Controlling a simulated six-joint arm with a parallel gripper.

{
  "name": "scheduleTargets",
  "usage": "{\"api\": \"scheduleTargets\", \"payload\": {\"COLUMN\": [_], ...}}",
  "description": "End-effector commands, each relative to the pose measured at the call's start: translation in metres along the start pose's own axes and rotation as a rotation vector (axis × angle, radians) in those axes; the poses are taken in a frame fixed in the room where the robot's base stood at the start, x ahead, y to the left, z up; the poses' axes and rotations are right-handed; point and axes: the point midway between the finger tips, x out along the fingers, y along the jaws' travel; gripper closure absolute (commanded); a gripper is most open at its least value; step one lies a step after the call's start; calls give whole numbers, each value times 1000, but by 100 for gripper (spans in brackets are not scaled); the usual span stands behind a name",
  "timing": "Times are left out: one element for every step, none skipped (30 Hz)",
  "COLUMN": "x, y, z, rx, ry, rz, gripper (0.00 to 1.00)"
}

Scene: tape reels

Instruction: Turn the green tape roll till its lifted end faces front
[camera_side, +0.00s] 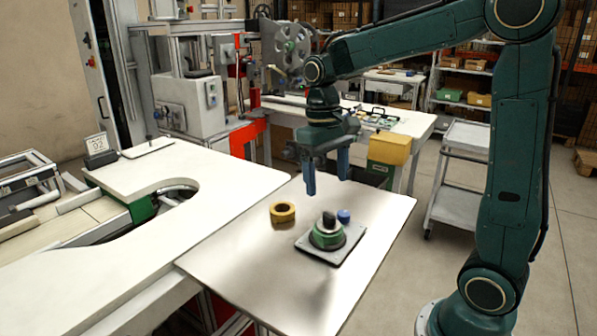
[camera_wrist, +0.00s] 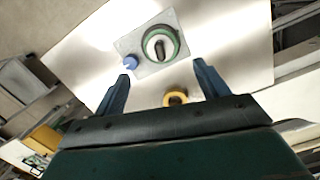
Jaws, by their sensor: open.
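The green tape roll (camera_side: 327,236) sits on a dark post on a grey square plate (camera_side: 345,250) on the metal table. In the wrist view the green roll (camera_wrist: 174,41) shows as a green ring around a pale core and the dark post. I cannot make out its lifted end in either view. My gripper (camera_side: 327,187) is open and empty, above the table and behind the roll, with its fingers pointing down. In the wrist view the fingers (camera_wrist: 158,82) are apart, with the roll beyond their tips.
A yellow tape roll (camera_side: 283,212) lies on the table left of the plate. A small blue piece (camera_side: 344,215) is by the plate's far corner. A white worktop (camera_side: 200,190) adjoins on the left. The front of the metal table (camera_side: 270,275) is clear.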

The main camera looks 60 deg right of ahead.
Motion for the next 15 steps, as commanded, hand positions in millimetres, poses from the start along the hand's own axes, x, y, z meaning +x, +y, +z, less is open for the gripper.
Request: {"api": "scheduleTargets", "payload": {"x": [-9, -13, -19, -23, -26, -30, -33, -35, -38, -40, -42, -43, -44, -44, -45], "y": [0, 0, 0, 0, 0, 0, 0, 0, 0, 0, 0, 0, 0, 0, 0], "z": [-1, -1, 0, 0, 0, -1, -1, 0, 0, 0, 0, 0, 0, 0, 0], "rx": [0, 0, 0, 0, 0, 0, 0, 0, 0, 0, 0, 0, 0, 0, 0], "ry": [4, 4, 4, 3, 2, 2, 2, 1, 1, 1, 1, 0, 0, -1, -1], "rz": [0, 0, 0, 0, 0, 0, 0, 0, 0, 0, 0, 0, 0, 0, 0], "gripper": [26, 26, 26, 26, 26, 26, 26, 26, 26, 26, 26, 26, 26, 26, 26]}}
